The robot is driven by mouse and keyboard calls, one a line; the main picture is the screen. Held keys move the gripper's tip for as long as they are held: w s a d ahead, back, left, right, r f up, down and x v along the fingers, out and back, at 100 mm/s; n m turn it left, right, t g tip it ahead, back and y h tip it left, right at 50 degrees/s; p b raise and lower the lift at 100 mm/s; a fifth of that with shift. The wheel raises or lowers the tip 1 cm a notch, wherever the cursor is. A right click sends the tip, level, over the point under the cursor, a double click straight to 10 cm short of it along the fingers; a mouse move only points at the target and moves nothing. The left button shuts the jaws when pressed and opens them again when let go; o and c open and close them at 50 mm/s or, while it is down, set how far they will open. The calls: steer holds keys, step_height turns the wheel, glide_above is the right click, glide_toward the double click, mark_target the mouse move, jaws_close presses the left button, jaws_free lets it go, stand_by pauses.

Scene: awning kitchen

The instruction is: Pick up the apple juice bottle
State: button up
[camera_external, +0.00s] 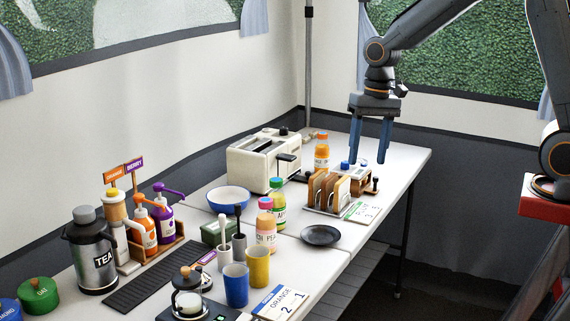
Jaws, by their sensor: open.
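The apple juice bottle (280,211) stands upright on the white table near its middle. My gripper (369,160) is open and points down, up and to the right of the apple bottle, near the far end of the table. Nothing shows between its fingers, and it is apart from the bottle.
A toaster (256,165) and a blue bowl (229,197) stand behind and left of the bottle. A toast rack (324,191) stands to its right, a dark plate (320,236) in front right. An orange bottle (322,152) stands farther back. Cups (236,287) crowd the near side.

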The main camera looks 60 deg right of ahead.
steer(key=w+a+m+y+p, duration=0.1)
steer(key=w+m, duration=0.5)
steer(key=w, duration=0.7)
steer(key=m+y+p, duration=0.1)
steer(key=m+y, duration=0.1)
steer(key=m, duration=0.5)
glide_toward(272, 194)
steer(key=shift+w+a+f+m+t, duration=0.15)
steer(key=shift+f+t, duration=0.05)
steer(key=shift+f, duration=0.4)
steer(key=shift+w+a+f+m+t, duration=0.1)
steer(key=shift+a+f+m+t, duration=0.1)
steer(key=shift+f, duration=0.4)
steer(key=p+x, duration=0.1)
steer(key=x, duration=0.1)
steer(key=p+x, duration=0.1)
steer(key=x, duration=0.1)
steer(key=p+x, duration=0.1)
steer(key=x, duration=0.1)
steer(key=shift+s+f, duration=0.2)
steer(key=shift+s, duration=0.15)
steer(key=shift+w+a+f, duration=0.15)
steer(key=shift+f, duration=0.45)
steer(key=c, duration=1.3)
steer(key=shift+r, duration=0.1)
